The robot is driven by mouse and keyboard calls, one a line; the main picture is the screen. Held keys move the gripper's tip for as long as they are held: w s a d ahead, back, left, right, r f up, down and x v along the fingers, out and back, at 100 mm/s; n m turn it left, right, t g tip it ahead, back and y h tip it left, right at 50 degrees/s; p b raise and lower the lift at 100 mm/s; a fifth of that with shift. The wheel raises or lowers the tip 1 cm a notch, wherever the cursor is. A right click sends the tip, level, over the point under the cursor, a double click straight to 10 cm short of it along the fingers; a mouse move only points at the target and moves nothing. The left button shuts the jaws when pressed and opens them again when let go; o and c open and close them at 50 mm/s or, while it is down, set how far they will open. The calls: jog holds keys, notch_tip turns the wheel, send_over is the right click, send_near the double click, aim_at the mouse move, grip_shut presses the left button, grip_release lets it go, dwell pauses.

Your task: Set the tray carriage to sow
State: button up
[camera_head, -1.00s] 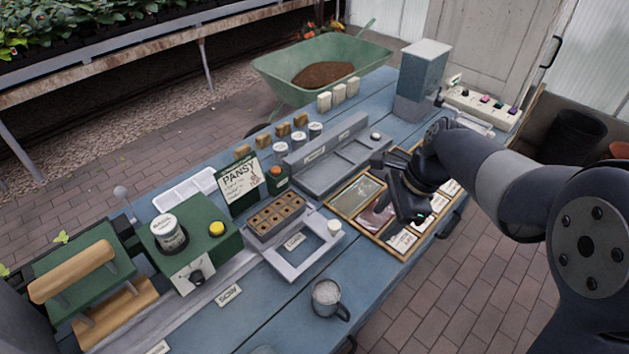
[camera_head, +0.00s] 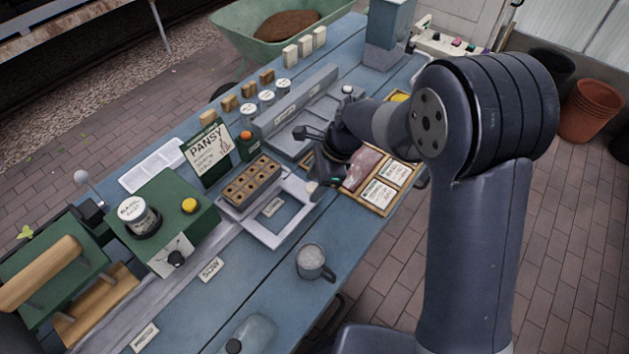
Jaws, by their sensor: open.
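The tray carriage (camera_head: 274,241) is a light grey open frame on the grey rail, right of the green machine (camera_head: 166,222). A brown cell tray (camera_head: 250,182) stands at its back, beside the PANSY sign (camera_head: 208,152). A pale knob (camera_head: 312,187) stands on the carriage's right side. The SOW label (camera_head: 211,269) is on the bench front, left of the carriage. My gripper (camera_head: 315,157) is open and empty, just above and beyond the knob. Whether a finger touches the knob cannot be told.
A grey mug (camera_head: 311,262) stands in front of the carriage, with a clear bottle (camera_head: 250,335) nearer. A wooden box of seed packets (camera_head: 378,192) lies right of my gripper.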

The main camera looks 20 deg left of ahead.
jog(key=shift+f, duration=0.2)
grip_shut()
dwell(0.5)
